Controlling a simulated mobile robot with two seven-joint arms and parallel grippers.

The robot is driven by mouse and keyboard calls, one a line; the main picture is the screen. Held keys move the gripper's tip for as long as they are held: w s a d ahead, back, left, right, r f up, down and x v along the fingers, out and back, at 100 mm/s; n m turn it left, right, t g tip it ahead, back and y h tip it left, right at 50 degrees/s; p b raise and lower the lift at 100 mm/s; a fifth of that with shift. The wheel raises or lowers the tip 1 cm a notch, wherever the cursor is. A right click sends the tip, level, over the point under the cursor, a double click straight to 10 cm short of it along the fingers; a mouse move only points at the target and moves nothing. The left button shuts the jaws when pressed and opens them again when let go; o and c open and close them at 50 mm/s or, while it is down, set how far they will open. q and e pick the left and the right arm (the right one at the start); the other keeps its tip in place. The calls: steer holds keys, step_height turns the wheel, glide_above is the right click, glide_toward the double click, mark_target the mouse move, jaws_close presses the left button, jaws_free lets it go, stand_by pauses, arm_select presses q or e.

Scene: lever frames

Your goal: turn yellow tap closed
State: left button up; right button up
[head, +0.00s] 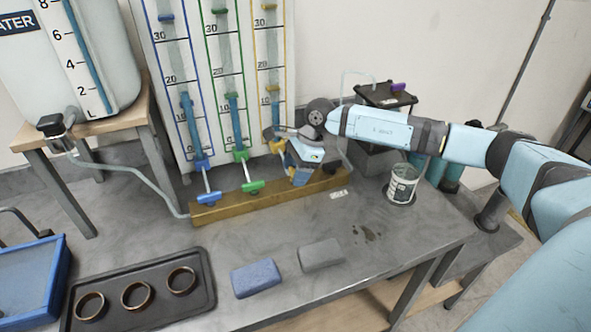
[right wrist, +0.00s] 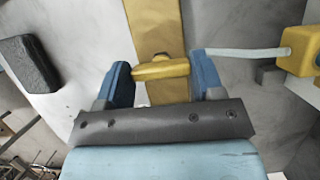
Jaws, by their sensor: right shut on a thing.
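The yellow tap's handle (right wrist: 160,71) lies between the two blue fingers of my right gripper in the right wrist view, crosswise over a yellow-brown bar. My right gripper (head: 300,172) is shut on this handle. In the head view the gripper hides most of the yellow tap, and a bit of yellow (head: 278,146) shows beside it, below the yellow-framed gauge (head: 270,50). The blue tap (head: 208,198) and green tap (head: 252,187) stand to the left on the wooden beam (head: 235,205). My left gripper is not in view.
A water tank (head: 110,60) stands on a wooden stand at left. A can (head: 402,184) stands right of the beam. A blue block (head: 256,278), a grey block (head: 321,255) and a tray (head: 205,290) with 3 rings lie in front. The bench between is mostly clear.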

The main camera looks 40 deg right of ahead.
steer(key=m, duration=0.2)
steer(key=m+t+b, duration=0.1)
steer(key=m, duration=0.1)
steer(key=shift+m+t+h, duration=0.3)
steer(key=shift+m+h, duration=0.1)
steer(key=m+t+h+b, duration=0.1)
steer(key=m+b, duration=0.1)
steer(key=m, duration=0.2)
steer(key=shift+s+a+f, duration=0.1)
steer(key=m+b, duration=0.1)
steer(key=m, duration=0.1)
steer(key=m+h, duration=0.1)
steer(key=m, duration=0.1)
steer(key=shift+t+h+b, duration=0.3)
steer(key=shift+b, duration=0.1)
steer(key=m+h+b, duration=0.1)
steer(key=m, duration=0.1)
steer(key=shift+a+m, duration=0.1)
steer(key=shift+m, duration=0.2)
steer(key=shift+m+h+b, duration=0.3)
steer(key=shift+m+b, duration=0.05)
steer(key=shift+m, duration=0.25)
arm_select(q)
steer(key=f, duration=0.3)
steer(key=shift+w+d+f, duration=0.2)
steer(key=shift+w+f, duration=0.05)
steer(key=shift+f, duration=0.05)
arm_select(e)
steer(key=shift+m, duration=0.6)
steer(key=shift+h, duration=0.3)
